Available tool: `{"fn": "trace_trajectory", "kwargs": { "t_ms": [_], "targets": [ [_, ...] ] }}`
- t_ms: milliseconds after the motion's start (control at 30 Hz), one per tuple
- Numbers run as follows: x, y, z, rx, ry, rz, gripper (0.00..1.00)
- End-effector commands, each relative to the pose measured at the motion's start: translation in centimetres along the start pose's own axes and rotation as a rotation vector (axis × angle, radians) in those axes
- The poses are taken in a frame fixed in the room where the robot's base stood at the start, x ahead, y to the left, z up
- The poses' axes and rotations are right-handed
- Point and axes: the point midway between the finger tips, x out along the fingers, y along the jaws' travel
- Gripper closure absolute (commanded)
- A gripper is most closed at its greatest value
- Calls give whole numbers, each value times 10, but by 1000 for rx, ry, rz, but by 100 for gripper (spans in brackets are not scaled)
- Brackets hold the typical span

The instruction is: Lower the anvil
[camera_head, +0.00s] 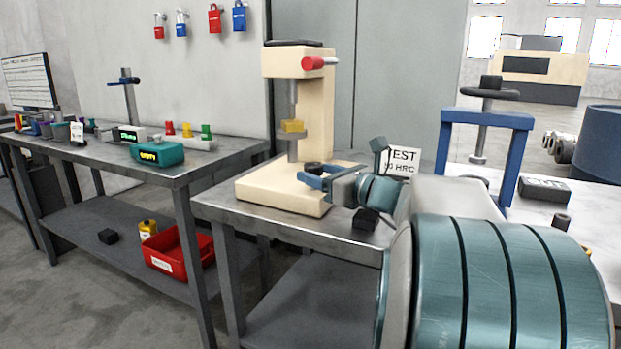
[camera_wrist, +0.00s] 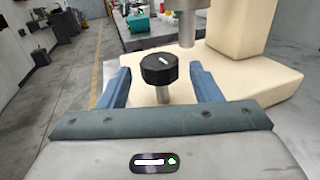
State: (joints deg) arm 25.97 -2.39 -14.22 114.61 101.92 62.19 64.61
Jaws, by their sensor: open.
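A cream hardness tester (camera_head: 288,188) stands on the metal bench. A black knob (camera_head: 312,167) sits at the tester's base; in the wrist view, the black knob (camera_wrist: 158,68) has a white mark and a short grey stem. My gripper (camera_head: 314,179) is open, with its blue fingers on either side of the knob and a visible gap at each side. In the wrist view, my gripper (camera_wrist: 157,78) shows from above; the anvil top is out of view.
A white test sign (camera_head: 402,160) and a small black block (camera_head: 366,219) are close to my arm. A blue frame press (camera_head: 487,120) stands at right. A left bench (camera_head: 100,166) holds several items.

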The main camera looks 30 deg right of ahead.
Motion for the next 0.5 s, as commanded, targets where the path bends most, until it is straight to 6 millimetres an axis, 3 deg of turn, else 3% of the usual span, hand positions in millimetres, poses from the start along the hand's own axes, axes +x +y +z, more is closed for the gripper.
{"fn": "trace_trajectory", "kwargs": {
  "t_ms": [200,500],
  "targets": [
    [20,0,-1,0,1,0,42],
    [22,0,0,0,0,-1,42]
  ]
}}
